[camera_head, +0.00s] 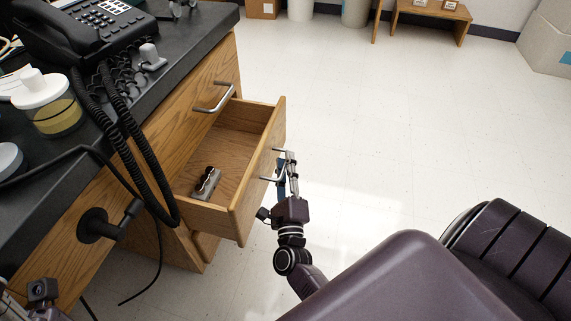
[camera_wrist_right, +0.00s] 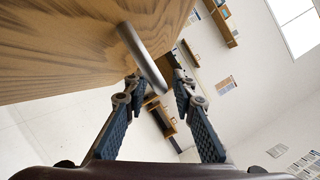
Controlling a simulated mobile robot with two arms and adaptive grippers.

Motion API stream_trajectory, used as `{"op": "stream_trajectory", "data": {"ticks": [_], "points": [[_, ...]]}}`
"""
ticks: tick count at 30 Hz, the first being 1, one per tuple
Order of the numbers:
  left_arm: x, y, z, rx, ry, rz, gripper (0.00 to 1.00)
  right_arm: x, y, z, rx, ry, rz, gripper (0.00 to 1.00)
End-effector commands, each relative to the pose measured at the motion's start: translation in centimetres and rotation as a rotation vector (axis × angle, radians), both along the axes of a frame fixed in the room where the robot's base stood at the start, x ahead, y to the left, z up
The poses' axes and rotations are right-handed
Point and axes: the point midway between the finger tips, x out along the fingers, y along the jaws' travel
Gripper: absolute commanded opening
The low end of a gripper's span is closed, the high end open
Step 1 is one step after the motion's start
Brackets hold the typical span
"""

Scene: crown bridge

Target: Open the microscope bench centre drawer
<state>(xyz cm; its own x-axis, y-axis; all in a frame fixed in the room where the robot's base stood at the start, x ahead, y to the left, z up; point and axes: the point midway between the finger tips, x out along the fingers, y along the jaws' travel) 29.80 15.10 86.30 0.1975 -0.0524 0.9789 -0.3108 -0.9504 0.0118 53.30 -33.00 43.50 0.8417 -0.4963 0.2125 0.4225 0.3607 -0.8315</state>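The wooden centre drawer (camera_head: 245,213) of the bench (camera_head: 215,68) stands pulled out, with a small dark and metallic object (camera_head: 207,183) lying inside it. Its metal bar handle is on the front face, partly hidden in the head view by my right gripper (camera_head: 284,166). In the right wrist view the handle (camera_wrist_right: 143,55) hangs from the wooden front and its lower end lies between the fingertips of my right gripper (camera_wrist_right: 158,88). The fingers are apart, and I cannot tell whether they touch the handle. A part of my left gripper (camera_head: 40,292) shows at the lower left edge; its fingers are unclear.
Another handle (camera_head: 213,97) sits on the bench front behind the open drawer. A black telephone (camera_head: 85,25) and a jar (camera_head: 48,103) stand on the black top, and a coiled cord (camera_head: 125,125) hangs over its edge. The floor (camera_head: 400,130) to the right is clear.

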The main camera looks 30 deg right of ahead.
Motion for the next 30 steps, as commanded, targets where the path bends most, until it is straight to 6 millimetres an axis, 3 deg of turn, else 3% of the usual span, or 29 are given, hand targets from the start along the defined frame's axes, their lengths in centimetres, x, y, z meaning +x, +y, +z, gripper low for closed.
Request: {"op": "stream_trajectory", "data": {"ticks": [6, 19, 23, 30], "points": [[0.0, 0.0, 0.0, 0.000, 0.001, 0.000, 0.40, 0.0, 0.0, 0.0, 0.000, 0.000, 0.000, 0.00], [0.0, 0.0, 0.1, 0.000, 0.001, 0.000, 0.40, -0.3, -0.2, 0.0, -0.002, 0.001, 0.000, 0.00], [0.0, 0.0, 0.8, 0.000, 0.001, 0.000, 0.40, -2.1, -1.8, 0.1, -0.006, 0.006, -0.001, 0.00], [0.0, 0.0, 1.9, 0.000, 0.001, 0.000, 0.40, -7.3, -6.1, 0.0, -0.004, 0.006, -0.001, 0.00]]}}
